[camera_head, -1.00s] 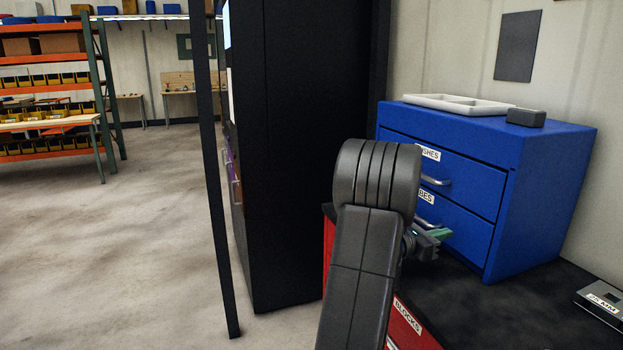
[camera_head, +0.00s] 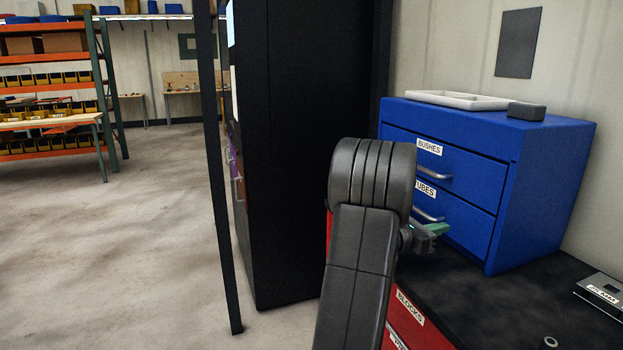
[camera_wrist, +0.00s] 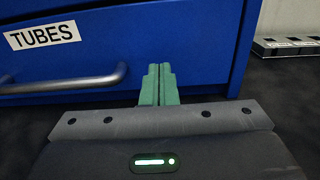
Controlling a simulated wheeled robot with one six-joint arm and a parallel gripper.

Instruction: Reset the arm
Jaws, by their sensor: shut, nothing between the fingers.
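My gripper (camera_head: 437,229) is partly hidden behind my dark arm in the head view. Its green fingers (camera_wrist: 159,84) show in the wrist view, pressed together with nothing between them. They point at the lower front of the blue drawer cabinet (camera_head: 545,190), just right of the handle of the drawer labelled TUBES (camera_wrist: 45,35). I cannot tell the exact gap between the fingertips and the cabinet. Both cabinet drawers, BUSHES (camera_head: 430,147) and TUBES, look closed.
A white tray (camera_head: 458,100) and a small dark block (camera_head: 526,111) lie on the cabinet. A labelled grey box (camera_head: 603,290) sits on the dark worktop at right. Red BLOCKS drawers (camera_head: 410,315) are below. A tall black cabinet (camera_head: 310,150) stands behind my arm; open floor lies left.

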